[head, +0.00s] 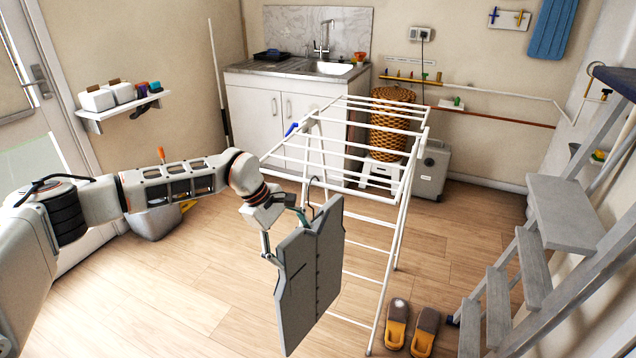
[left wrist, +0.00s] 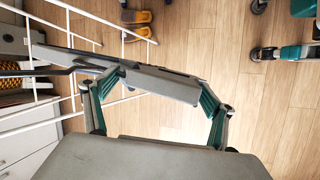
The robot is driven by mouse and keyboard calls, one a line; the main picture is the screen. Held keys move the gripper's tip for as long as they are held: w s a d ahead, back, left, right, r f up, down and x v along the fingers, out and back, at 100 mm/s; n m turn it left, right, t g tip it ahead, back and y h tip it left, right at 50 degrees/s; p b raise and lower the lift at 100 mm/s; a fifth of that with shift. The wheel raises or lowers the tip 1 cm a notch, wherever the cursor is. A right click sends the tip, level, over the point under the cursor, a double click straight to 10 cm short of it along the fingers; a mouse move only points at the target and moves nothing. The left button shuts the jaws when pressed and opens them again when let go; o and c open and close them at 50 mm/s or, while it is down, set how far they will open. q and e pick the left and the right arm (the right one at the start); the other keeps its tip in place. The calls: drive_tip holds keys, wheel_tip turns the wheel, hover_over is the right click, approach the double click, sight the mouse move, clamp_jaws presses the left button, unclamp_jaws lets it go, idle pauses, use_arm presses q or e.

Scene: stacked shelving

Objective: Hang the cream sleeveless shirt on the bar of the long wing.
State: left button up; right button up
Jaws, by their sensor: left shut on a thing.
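The sleeveless shirt (head: 312,262) looks grey, flat and stiff. It hangs tilted from a hanger with a dark hook (head: 311,184) in front of the white drying rack (head: 398,195). My left gripper (head: 284,230) is shut on the shirt at its upper left side. The left wrist view shows the shirt (left wrist: 165,83) edge-on between the fingers (left wrist: 160,85). The hook overlaps the front bar of the near wing (head: 335,186) in the head view; I cannot tell whether they touch. My right gripper is not in view.
Yellow-and-dark slippers (head: 396,325) lie on the floor right of the rack. A grey step ladder (head: 535,265) stands at the right. A sink cabinet (head: 265,115), a wicker basket (head: 388,130) and a grey case (head: 433,170) are behind the rack. Floor at the left front is clear.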

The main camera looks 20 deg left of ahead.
sight(288, 238)
use_arm(q)
drive_tip(key=shift+f, duration=0.3)
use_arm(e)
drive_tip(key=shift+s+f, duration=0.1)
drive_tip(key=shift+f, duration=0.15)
use_arm(q)
drive_tip(key=o, duration=1.3)
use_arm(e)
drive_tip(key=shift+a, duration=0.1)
use_arm(q)
drive_tip(key=shift+r, duration=0.1)
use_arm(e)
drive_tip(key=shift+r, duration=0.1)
use_arm(q)
drive_tip(key=shift+p+v, duration=1.9)
drive_tip(key=shift+v, duration=1.1)
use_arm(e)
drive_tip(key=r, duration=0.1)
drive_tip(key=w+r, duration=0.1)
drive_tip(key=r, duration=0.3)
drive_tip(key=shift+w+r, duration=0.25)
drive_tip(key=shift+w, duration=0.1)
